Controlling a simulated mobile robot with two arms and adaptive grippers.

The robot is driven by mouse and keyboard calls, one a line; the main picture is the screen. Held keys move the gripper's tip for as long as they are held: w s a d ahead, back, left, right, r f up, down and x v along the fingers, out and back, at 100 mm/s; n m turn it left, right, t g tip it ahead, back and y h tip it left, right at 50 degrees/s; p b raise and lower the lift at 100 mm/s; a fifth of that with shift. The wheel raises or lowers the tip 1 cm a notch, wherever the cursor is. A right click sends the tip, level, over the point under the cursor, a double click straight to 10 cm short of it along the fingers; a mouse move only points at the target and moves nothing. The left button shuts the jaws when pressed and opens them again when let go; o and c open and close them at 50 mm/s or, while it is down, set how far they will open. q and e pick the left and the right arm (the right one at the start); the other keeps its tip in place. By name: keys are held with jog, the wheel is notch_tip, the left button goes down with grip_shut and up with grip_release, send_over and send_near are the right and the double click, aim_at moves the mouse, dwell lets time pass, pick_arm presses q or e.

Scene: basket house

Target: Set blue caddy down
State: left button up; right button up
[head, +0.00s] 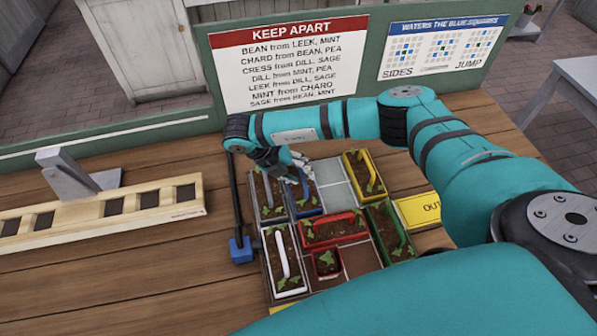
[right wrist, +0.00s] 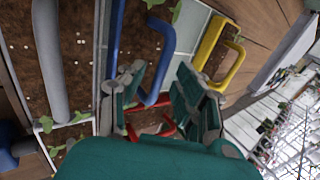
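The blue caddy (head: 305,187), with soil and green sprouts in it, sits in the back row of the planting tray (head: 335,190), between the grey-handled caddy and an empty grey cell. It appears level with its neighbours. My right gripper (head: 287,160) is over its back end. In the right wrist view the two fingers (right wrist: 158,95) are spread apart, and the blue handle (right wrist: 150,97) shows between them, nearer the left finger. Whether a finger touches the handle cannot be told. My left gripper is in neither view.
Around it are grey (head: 267,195), yellow (head: 365,172), red (head: 335,228), green (head: 388,232) and white (head: 283,262) caddies. A slotted wooden rack (head: 110,208) stands farther left.

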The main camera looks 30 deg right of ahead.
jog(key=shift+r, duration=0.15)
jog(key=shift+w+a+r, duration=0.1)
jog(key=shift+a, duration=0.1)
jog(key=b+v, duration=0.2)
jog(key=v, duration=0.9)
jog(key=shift+r, duration=0.35)
